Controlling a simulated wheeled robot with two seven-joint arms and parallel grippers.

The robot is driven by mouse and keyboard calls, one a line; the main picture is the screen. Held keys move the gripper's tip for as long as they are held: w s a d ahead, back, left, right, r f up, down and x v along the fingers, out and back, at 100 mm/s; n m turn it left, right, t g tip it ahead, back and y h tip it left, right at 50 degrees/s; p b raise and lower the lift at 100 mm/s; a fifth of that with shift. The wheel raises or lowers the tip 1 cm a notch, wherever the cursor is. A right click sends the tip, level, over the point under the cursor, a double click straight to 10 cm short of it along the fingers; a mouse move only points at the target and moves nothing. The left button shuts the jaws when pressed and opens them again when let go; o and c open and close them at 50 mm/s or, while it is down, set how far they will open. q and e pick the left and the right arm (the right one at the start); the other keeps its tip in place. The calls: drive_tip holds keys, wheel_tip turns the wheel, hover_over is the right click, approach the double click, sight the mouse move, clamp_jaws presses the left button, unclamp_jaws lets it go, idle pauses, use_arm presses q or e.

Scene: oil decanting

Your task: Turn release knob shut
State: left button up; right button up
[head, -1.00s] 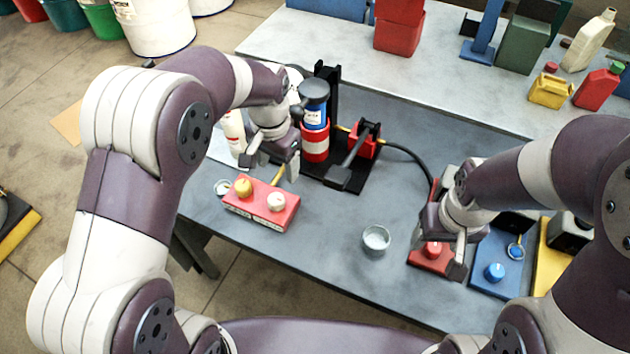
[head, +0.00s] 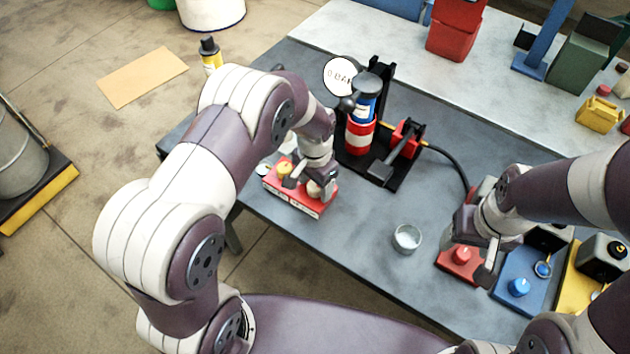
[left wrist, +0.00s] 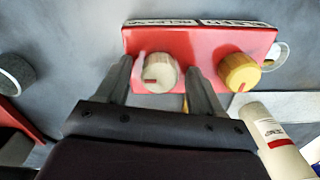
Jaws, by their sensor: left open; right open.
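A red control box (head: 292,200) stands at the bench's front edge and carries a yellow knob (head: 284,169) and a white knob (left wrist: 158,73). The white knob has a red mark on its face. My left gripper (head: 310,185) is over the right part of the box. In the left wrist view its open fingers (left wrist: 160,80) stand on either side of the white knob, with a gap on each side. The yellow knob (left wrist: 238,72) is outside the fingers. The box's labels are too small to read surely. My right gripper (head: 472,258) is open, above a red block with a red knob (head: 461,254).
A red-banded cylinder with a blue top (head: 361,125) and a lever press (head: 400,142) stand behind the box. A small cup (head: 407,238) stands between my grippers. A blue block (head: 520,290) and yellow block are at right.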

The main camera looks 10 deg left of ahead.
use_arm(q)
drive_tip(key=c, duration=1.1)
drive_tip(key=shift+o, duration=0.2)
drive_tip(key=shift+n, duration=0.3)
drive_tip(key=n, duration=0.3)
drive_tip(key=shift+r+n+p, duration=0.1)
drive_tip(key=shift+n+p, duration=0.2)
drive_tip(key=shift+p, duration=0.1)
drive_tip(key=n, duration=0.4)
drive_tip(key=shift+n, duration=0.3)
drive_tip(key=n, duration=0.4)
drive_tip(key=shift+p, duration=0.4)
drive_tip(key=shift+n, duration=2.5)
